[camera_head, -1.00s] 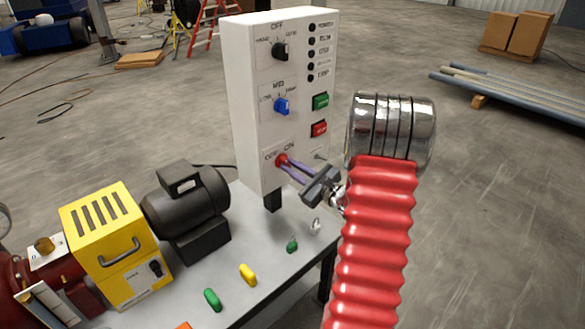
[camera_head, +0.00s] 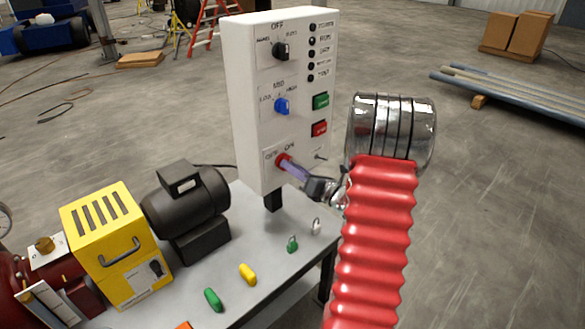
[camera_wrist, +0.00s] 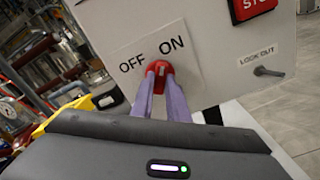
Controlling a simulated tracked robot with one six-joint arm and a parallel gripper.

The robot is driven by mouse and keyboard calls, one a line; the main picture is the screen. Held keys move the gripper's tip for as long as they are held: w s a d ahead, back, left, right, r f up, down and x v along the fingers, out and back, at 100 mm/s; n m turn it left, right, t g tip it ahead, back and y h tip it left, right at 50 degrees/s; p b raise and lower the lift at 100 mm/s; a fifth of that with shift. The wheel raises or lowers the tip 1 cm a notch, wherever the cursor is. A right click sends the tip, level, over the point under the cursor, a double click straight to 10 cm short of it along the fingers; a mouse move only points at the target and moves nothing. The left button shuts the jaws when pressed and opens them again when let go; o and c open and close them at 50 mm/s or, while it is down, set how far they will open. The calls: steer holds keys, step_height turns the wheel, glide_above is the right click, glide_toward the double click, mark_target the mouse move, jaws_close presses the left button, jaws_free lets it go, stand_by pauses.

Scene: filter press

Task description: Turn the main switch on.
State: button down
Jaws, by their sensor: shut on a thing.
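The main switch is a small red knob (camera_head: 283,160) low on the white control panel, between printed OFF and ON labels. It also shows in the wrist view (camera_wrist: 162,73), with a pale mark that points up between the labels, closer to ON. My gripper (camera_head: 287,165) has its two purple fingers shut on the knob, one on each side. The fingers (camera_wrist: 163,85) reach the knob in the wrist view and hide its lower part. The gripper is rolled relative to the panel.
Above the switch are a blue selector (camera_head: 281,106), a black selector (camera_head: 281,51), a green button (camera_head: 320,101) and a red stop button (camera_head: 319,129). A lockout peg (camera_wrist: 268,71) juts out to the right. Padlocks and tags lie on the bench below.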

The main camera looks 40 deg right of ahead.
steer(key=shift+f+m, duration=0.1)
steer(key=shift+m, duration=1.1)
steer(key=c, duration=1.7)
jaws_free()
steer(key=s, duration=1.3)
steer(key=shift+s+d, duration=0.2)
steer(key=shift+s, duration=0.2)
